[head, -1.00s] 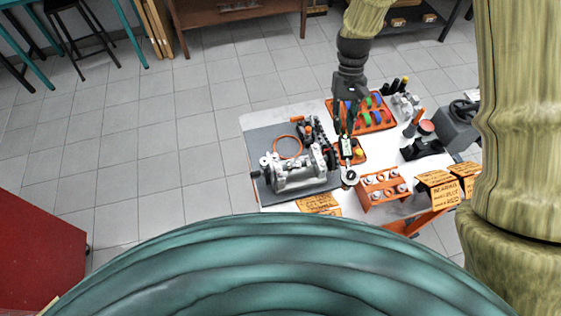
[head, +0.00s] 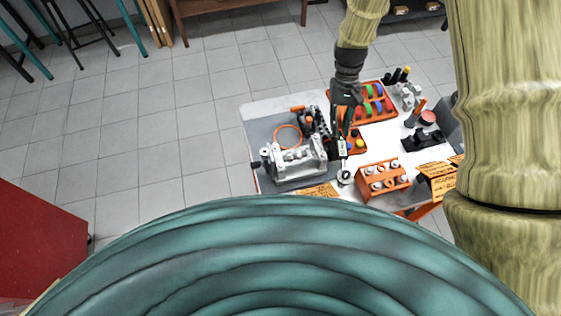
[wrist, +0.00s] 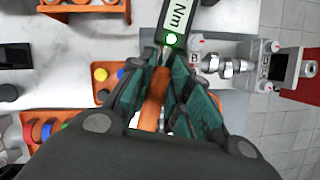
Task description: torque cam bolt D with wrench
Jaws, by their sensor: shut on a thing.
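My gripper (head: 343,127) is shut on the torque wrench (head: 342,148). The wrist view shows its orange handle (wrist: 157,98) between my fingers, with a grey display body marked Nm and a lit green light. In the head view the wrench's round head (head: 344,176) is at the near end, just right of the engine block (head: 293,161). Whether it touches anything is unclear. The grey engine block with its shaft (wrist: 232,66) lies right of the wrench in the wrist view.
An orange rack (head: 383,180) with several pale cylindrical parts stands right of the wrench head. An orange tray (head: 374,104) with coloured pieces lies behind. An orange ring (head: 288,137) and dark parts lie behind the engine. Cardboard-coloured signs (head: 437,180) stand at the right.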

